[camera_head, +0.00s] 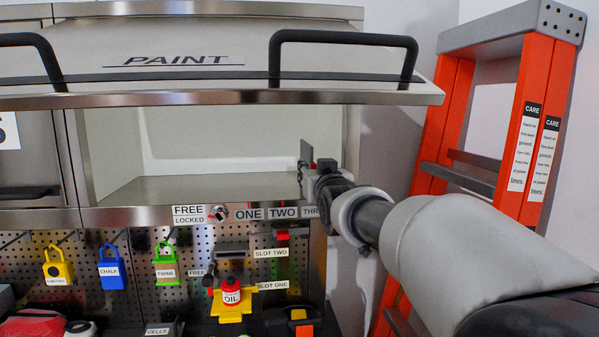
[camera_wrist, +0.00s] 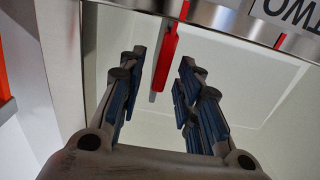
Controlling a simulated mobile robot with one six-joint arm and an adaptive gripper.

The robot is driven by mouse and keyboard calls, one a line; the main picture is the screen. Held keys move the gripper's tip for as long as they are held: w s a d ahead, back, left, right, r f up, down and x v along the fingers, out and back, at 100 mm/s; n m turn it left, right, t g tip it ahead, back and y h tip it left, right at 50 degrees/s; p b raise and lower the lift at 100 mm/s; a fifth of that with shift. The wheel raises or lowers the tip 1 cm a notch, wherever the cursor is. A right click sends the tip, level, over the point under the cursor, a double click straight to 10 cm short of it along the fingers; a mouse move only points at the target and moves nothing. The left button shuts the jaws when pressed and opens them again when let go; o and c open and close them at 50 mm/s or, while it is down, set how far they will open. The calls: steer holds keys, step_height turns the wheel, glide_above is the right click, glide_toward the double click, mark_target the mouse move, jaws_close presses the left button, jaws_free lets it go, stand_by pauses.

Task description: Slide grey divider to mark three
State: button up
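The grey divider (camera_head: 306,152) is a thin upright plate near the right end of the open paint compartment. In the wrist view a red upright strip (camera_wrist: 166,58) with a narrow grey part below it (camera_wrist: 154,97) stands between my fingers; I take it as the divider's front edge. My gripper (camera_head: 311,175) is at the compartment's right front; in the wrist view my gripper (camera_wrist: 158,72) is open, with visible gaps on both sides of the strip. Labels ONE (camera_head: 249,214), TWO (camera_head: 284,213) and THREE (camera_head: 310,211) run along the lower rail, THREE partly hidden by my arm.
A FREE/LOCKED knob (camera_head: 218,212) is on the rail left of ONE. The raised PAINT door (camera_head: 200,60) with black handles hangs above. Padlocks and an oil bottle (camera_head: 231,289) are below. An orange ladder (camera_head: 500,130) stands right. The compartment is empty left of the divider.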

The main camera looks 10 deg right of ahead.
steer(key=s, duration=1.2)
steer(key=s+f+g, duration=1.3)
steer(key=s+f, duration=1.6)
steer(key=s, duration=0.4)
